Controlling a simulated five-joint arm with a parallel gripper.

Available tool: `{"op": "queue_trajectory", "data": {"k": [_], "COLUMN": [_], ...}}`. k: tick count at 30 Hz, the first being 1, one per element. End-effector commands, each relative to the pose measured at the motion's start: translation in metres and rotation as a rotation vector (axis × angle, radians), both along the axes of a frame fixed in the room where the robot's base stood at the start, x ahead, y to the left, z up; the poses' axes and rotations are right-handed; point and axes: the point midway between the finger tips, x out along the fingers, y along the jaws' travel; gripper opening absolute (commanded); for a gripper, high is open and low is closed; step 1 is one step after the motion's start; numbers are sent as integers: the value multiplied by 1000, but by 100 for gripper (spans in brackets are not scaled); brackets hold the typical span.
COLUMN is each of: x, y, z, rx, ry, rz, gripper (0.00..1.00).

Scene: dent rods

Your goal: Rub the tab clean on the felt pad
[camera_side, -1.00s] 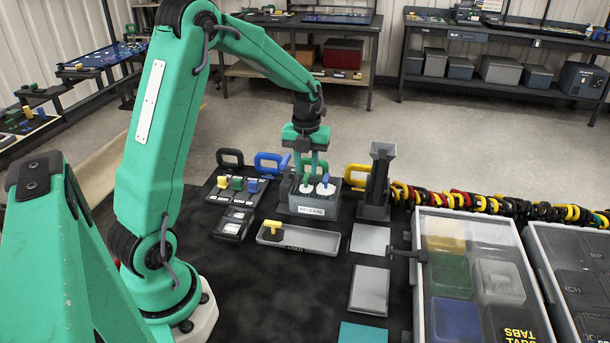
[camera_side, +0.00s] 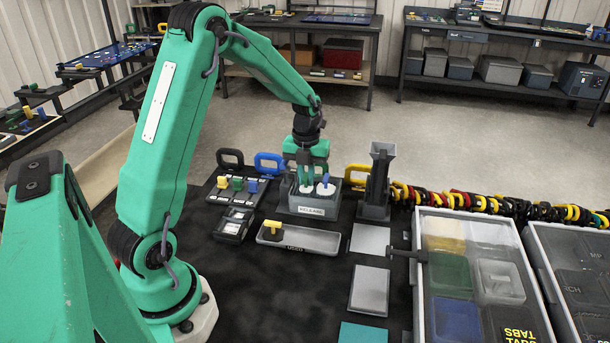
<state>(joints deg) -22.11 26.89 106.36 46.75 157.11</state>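My gripper (camera_side: 306,178) points down over a grey box (camera_side: 306,209) with a white label and white round tops. A small green piece and a blue piece (camera_side: 326,178) stand up at the tops, close to the fingertips. I cannot tell whether the fingers are open or hold the green piece. A yellow tab (camera_side: 273,228) with a dark base stands in a shallow grey tray (camera_side: 312,241). More tabs, yellow (camera_side: 222,181), green (camera_side: 237,183) and blue (camera_side: 252,185), stand on a dark rack. Flat pads lie to the right: light grey (camera_side: 370,239), grey (camera_side: 369,290) and teal (camera_side: 362,334). I cannot tell which is felt.
A tall dark grey holder (camera_side: 379,185) stands right of the box. A lidded bin (camera_side: 478,280) and chain of black, yellow and red links (camera_side: 500,206) lie further right. Coloured handles stand behind the box. The dark mat (camera_side: 270,290) is clear at front.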

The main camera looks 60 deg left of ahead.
Motion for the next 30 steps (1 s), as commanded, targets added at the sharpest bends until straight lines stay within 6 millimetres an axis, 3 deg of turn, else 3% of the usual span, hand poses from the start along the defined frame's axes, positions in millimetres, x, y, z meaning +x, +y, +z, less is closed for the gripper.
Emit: {"op": "queue_trajectory", "data": {"k": [7,8,9,16,30], "x": [0,0,0,0,0], "y": [0,0,0,0,0], "z": [0,0,0,2,26], "rx": [0,0,0,1,1], "ry": [0,0,0,-1,-2], "rz": [0,0,0,0,0], "gripper": [0,5,0,0,0]}}
